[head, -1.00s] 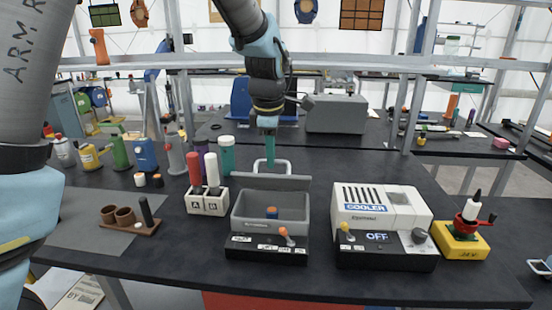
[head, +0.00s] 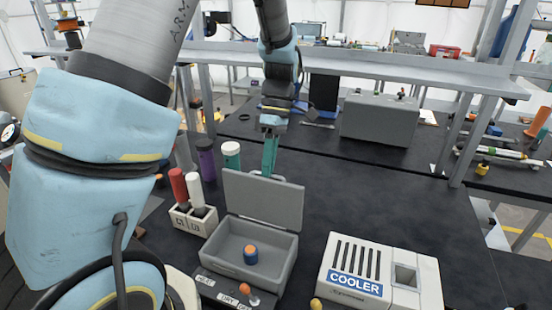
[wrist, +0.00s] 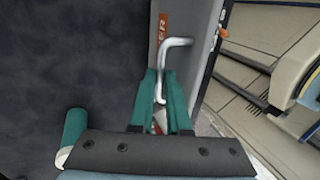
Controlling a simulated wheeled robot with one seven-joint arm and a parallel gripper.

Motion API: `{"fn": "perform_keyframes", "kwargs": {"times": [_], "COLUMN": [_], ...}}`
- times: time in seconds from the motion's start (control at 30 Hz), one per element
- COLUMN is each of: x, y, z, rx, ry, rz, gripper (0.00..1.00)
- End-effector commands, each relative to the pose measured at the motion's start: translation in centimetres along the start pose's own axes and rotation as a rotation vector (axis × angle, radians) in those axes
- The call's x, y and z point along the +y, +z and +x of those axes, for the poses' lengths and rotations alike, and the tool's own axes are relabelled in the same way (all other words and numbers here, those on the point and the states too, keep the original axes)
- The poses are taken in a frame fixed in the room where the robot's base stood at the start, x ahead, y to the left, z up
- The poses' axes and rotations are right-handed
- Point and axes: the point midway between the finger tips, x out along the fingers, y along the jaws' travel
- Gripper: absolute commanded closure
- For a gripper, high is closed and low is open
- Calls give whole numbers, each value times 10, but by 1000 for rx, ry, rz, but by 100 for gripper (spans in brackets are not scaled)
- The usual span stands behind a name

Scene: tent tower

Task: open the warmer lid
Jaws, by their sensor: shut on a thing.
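The warmer is a grey open-topped box (head: 242,262) in the lower middle of the head view. Its grey lid (head: 263,202) stands raised at the back, roughly upright, with its inner face showing. An orange-and-blue piece (head: 250,254) sits inside the box. My gripper (head: 269,170) is behind the lid, and its lower end is partly hidden by it. In the wrist view my gripper's green fingers (wrist: 165,90) are shut on the silver bent handle (wrist: 174,42) of the lid.
The white cooler (head: 352,272) stands right of the warmer. A white rack (head: 193,220) with red and white tubes is at its left. A teal bottle (head: 231,155) stands just left of the lid. A grey case (head: 379,120) is farther back. Dark bench right of the lid is clear.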

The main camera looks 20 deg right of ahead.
Motion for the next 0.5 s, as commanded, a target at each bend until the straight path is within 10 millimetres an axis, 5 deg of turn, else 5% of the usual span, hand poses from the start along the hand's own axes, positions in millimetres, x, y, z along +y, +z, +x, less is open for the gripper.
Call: {"fn": "perform_keyframes", "kwargs": {"times": [0.5], "x": [0], "y": [-2], "z": [7], "rx": [1], "ry": [-61], "rz": [-2], "gripper": [100]}}
